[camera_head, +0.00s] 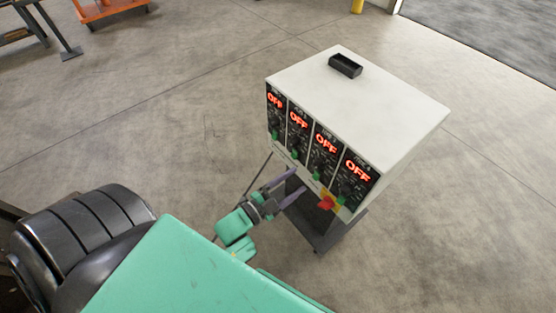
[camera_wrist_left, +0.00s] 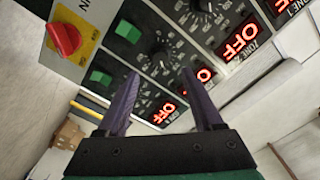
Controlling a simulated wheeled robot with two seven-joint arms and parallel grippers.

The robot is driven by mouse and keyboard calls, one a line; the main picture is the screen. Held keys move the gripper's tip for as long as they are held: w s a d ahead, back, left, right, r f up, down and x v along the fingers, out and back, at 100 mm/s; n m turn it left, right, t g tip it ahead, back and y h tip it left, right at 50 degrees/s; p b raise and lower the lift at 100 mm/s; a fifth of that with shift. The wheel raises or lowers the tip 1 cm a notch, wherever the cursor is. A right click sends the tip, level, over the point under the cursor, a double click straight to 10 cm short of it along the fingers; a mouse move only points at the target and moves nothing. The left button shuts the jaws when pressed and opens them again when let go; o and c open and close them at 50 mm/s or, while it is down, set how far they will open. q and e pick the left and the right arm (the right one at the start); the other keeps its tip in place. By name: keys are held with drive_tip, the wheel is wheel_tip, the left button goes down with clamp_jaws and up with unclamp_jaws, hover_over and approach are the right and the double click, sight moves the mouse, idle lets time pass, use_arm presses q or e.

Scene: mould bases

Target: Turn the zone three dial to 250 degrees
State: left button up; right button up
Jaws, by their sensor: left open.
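The white control box (camera_head: 385,95) has four zone panels on its front, each with a red display reading OFF. The zone three display (camera_head: 326,146) is third from the left and also shows in the left wrist view (camera_wrist_left: 205,75). The zone three dial (camera_wrist_left: 161,62) is a black knob with a scale around it, seen between my fingertips; its exact setting is too small to read. My left gripper (camera_head: 294,185) is open and empty, its two purple fingers in front of the panel's lower part; contact with the dial cannot be told. My right gripper is not in view.
A green switch (camera_wrist_left: 128,30) sits below the zone three dial. A red rotary switch (camera_wrist_left: 65,39) on a yellow plate is near the panel's lower edge. A black tray (camera_head: 345,65) lies on top of the box. An orange cart (camera_head: 112,10) stands far back; floor around is clear.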

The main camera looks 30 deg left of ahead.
use_arm(q)
drive_tip(key=v, duration=0.6)
drive_tip(key=shift+s, duration=0.25)
drive_tip(key=shift+a, duration=0.1)
drive_tip(key=s+a+f+n+g+y, duration=0.2)
drive_tip(key=s+f+g, duration=0.1)
drive_tip(key=f, duration=0.6)
drive_tip(key=s+a+f+n+g+y, duration=0.1)
drive_tip(key=s+a+f+n+g, duration=0.15)
drive_tip(key=f, duration=0.65)
drive_tip(key=s+a+f+n+g+y, duration=0.1)
drive_tip(key=s+f+n+g+y, duration=0.15)
drive_tip(key=f, duration=0.65)
drive_tip(key=s+a+f+n+g, duration=0.1)
drive_tip(key=s+f+n+g, duration=0.1)
drive_tip(key=s, duration=0.5)
drive_tip(key=s+a+f+n+g+y, duration=0.1)
drive_tip(key=s+f+n+g, duration=0.1)
drive_tip(key=s+f+g, duration=0.3)
drive_tip(key=s+f, duration=0.2)
drive_tip(key=s, duration=0.1)
drive_tip(key=shift+a+g, duration=0.3)
drive_tip(key=shift+a, duration=0.05)
